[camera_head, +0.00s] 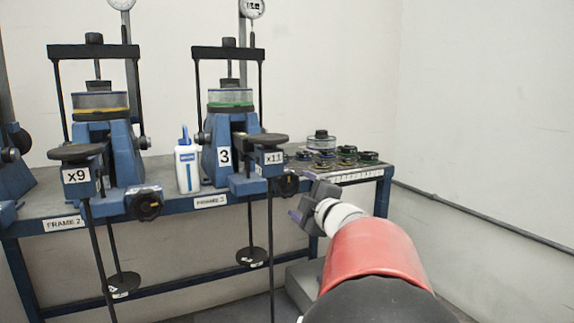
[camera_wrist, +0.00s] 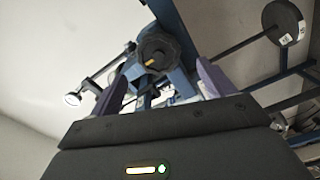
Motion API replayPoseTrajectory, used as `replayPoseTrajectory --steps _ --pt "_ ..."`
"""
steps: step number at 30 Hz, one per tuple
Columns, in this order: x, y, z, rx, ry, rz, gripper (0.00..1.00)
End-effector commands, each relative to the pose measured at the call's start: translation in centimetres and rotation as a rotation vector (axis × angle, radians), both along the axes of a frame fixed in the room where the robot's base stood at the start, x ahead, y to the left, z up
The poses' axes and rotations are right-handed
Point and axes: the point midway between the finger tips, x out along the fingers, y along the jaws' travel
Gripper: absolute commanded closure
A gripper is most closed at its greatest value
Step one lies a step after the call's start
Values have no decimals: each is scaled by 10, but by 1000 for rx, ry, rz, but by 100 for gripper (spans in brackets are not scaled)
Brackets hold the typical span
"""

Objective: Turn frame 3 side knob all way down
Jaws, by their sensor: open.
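Frame 3 (camera_head: 224,157) is a blue lever stand marked "3", with an "x11" plate. Its black side knob (camera_head: 287,184) sits low on its right side. In the wrist view a black lobed knob (camera_wrist: 158,52) with a yellow mark shows ahead, between and beyond my purple fingers. My gripper (camera_head: 306,204) is open and empty, just right of the knob in the head view and apart from it. Whether the fingers line up exactly with the knob I cannot tell.
Frame 2 (camera_head: 103,150) with its own black knob (camera_head: 147,205) stands to the left. A white bottle (camera_head: 187,166) stands between the frames. Several dark round weights (camera_head: 346,154) lie on the bench right of frame 3. A hanging weight (camera_head: 251,257) is below the bench.

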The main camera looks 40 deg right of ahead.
Motion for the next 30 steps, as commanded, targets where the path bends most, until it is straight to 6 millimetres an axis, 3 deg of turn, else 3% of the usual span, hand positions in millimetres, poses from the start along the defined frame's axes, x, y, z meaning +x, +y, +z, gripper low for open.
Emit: replayPoseTrajectory --steps 1,4,11,30 --pt "-5 1 11 83 -17 -5 18" --pt "-11 3 8 210 -52 -11 18" --pt "-5 1 1 272 -71 -13 18" --pt "81 -20 2 267 -71 -13 21"
